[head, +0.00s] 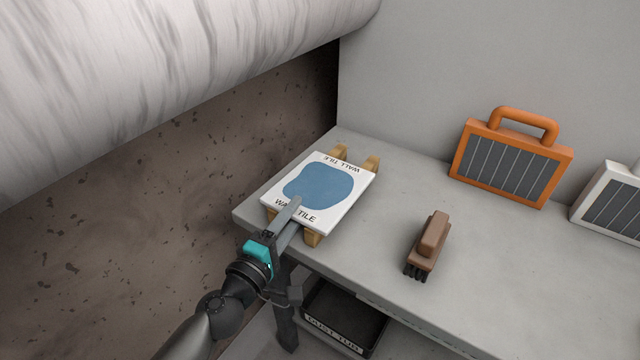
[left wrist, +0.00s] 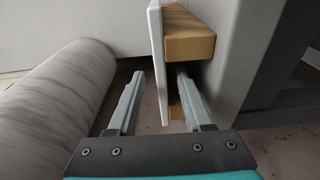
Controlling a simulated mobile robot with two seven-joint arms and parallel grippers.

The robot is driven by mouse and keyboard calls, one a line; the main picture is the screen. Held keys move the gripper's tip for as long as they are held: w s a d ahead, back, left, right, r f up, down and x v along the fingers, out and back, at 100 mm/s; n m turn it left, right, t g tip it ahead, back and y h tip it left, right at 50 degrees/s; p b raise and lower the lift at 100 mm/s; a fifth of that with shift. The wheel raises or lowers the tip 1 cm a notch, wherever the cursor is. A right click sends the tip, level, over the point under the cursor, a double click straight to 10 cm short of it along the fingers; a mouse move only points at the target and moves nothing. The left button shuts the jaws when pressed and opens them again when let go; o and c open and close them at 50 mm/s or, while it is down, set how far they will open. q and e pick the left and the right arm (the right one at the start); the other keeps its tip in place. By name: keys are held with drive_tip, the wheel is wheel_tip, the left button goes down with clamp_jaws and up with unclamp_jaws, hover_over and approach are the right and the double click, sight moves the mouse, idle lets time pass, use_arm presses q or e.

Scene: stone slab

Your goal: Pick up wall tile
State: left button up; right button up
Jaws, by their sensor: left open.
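The wall tile (head: 350,177) is a white square plate with a blue blotch and printed lettering. It lies flat on wooden blocks (head: 313,238) on the grey slab. My left gripper (head: 293,208) is open at the tile's near edge, and one finger overlaps the lettering in the head view. In the left wrist view the tile (left wrist: 157,60) shows edge-on, between the two open fingers (left wrist: 158,95). A wooden block (left wrist: 190,36) is beside it on the right finger's side. I cannot tell whether either finger touches the tile. My right gripper is not in view.
A brown brush (head: 430,243) lies on the slab (head: 385,225) right of the tile. An orange framed panel with a handle (head: 510,160) and a white one (head: 610,205) stand along the wall. A dark tub (head: 345,315) sits below the slab. A large pale roll (head: 150,80) spans the upper left.

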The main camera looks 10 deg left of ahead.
sight(306, 197)
use_arm(q)
drive_tip(key=shift+x, duration=2.9)
drive_tip(key=shift+f, duration=0.1)
drive_tip(key=shift+c, duration=0.3)
clamp_jaws()
